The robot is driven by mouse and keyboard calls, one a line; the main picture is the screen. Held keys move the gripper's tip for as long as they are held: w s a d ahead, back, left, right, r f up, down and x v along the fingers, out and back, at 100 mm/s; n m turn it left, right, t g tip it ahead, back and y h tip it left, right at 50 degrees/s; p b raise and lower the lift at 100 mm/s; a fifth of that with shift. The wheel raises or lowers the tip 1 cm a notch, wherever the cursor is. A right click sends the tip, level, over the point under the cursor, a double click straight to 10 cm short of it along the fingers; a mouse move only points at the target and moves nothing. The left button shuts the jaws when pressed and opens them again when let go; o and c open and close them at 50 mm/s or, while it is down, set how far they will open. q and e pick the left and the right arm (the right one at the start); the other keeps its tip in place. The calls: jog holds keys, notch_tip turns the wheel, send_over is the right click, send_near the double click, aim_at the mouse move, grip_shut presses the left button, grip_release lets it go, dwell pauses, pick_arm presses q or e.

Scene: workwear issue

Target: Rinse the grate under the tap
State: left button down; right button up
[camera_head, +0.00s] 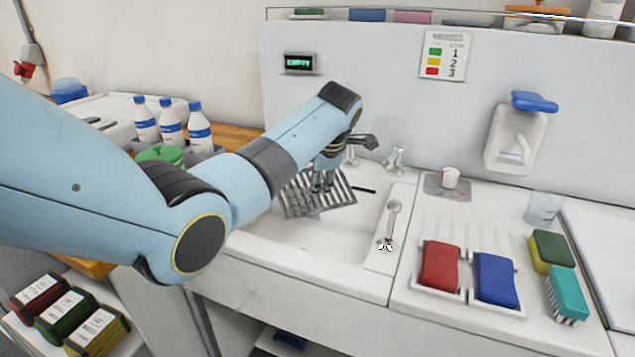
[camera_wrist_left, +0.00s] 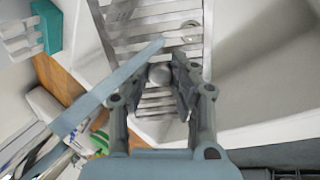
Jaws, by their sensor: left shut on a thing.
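The grate (camera_head: 338,197), a grey slatted metal panel, is tilted over the left part of the white sink basin (camera_head: 290,232). My left gripper (camera_head: 322,182) is above it and shut on it. In the left wrist view the grate's slats (camera_wrist_left: 158,104) lie beneath the fingers (camera_wrist_left: 162,78), with a round grey knob between them. The tap (camera_head: 364,142) has a dark spout end beside my left wrist; my arm hides part of it. Whether water runs onto the grate cannot be told. My right gripper is not in view.
Three white bottles with blue caps (camera_head: 170,120) and a green lid (camera_head: 162,154) stand left behind my arm. Red (camera_head: 440,265) and blue (camera_head: 496,280) pads lie right of the sink, with sponges (camera_head: 567,293) beyond. A small wall display (camera_head: 299,63) reads "EMPTY".

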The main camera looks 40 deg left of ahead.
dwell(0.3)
pick_arm(q)
jog(key=shift+w+d, duration=0.1)
jog(key=shift+w+d, duration=0.2)
jog(key=shift+d, duration=0.3)
jog(key=shift+s+a, duration=0.1)
jog(key=shift+a, duration=0.05)
jog(key=shift+s+a+p, duration=0.2)
jog(key=shift+a+p, duration=0.25)
jog(key=shift+w+d, duration=0.1)
jog(key=shift+d, duration=0.1)
jog(key=shift+w+d, duration=0.2)
jog(key=shift+d, duration=0.2)
